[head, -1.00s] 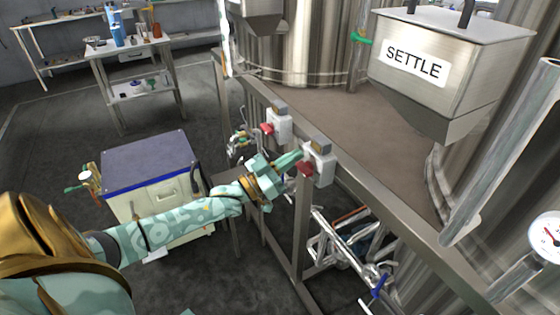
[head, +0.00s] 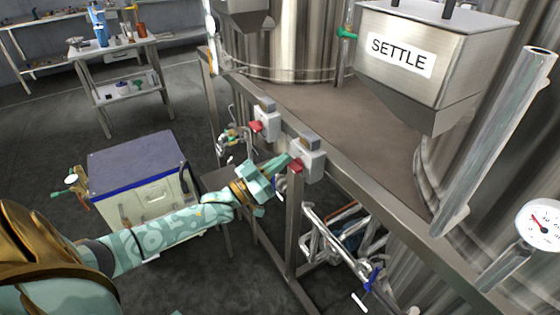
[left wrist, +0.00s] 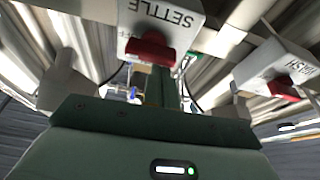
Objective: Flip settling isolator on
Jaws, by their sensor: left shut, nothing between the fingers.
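The settling isolator is a light grey box (head: 311,162) on the frame rail, with a red handle (head: 296,166) on its front. In the left wrist view the box reads SETTLE (left wrist: 160,14), and its red handle (left wrist: 150,49) lies across it, below part of a smaller label that I cannot read fully. My left gripper (head: 288,161) is shut and empty, its fingertips right at the handle. In the wrist view the fingers (left wrist: 166,88) are just below the handle; I cannot tell whether they touch. My right gripper is not in view.
A second grey box (head: 267,122) with a red handle stands farther along the rail; it also shows at the right in the wrist view (left wrist: 283,66). A SETTLE hopper (head: 430,65) hangs above. Pipes (head: 340,245) run below the rail. A cabinet (head: 140,175) stands at left.

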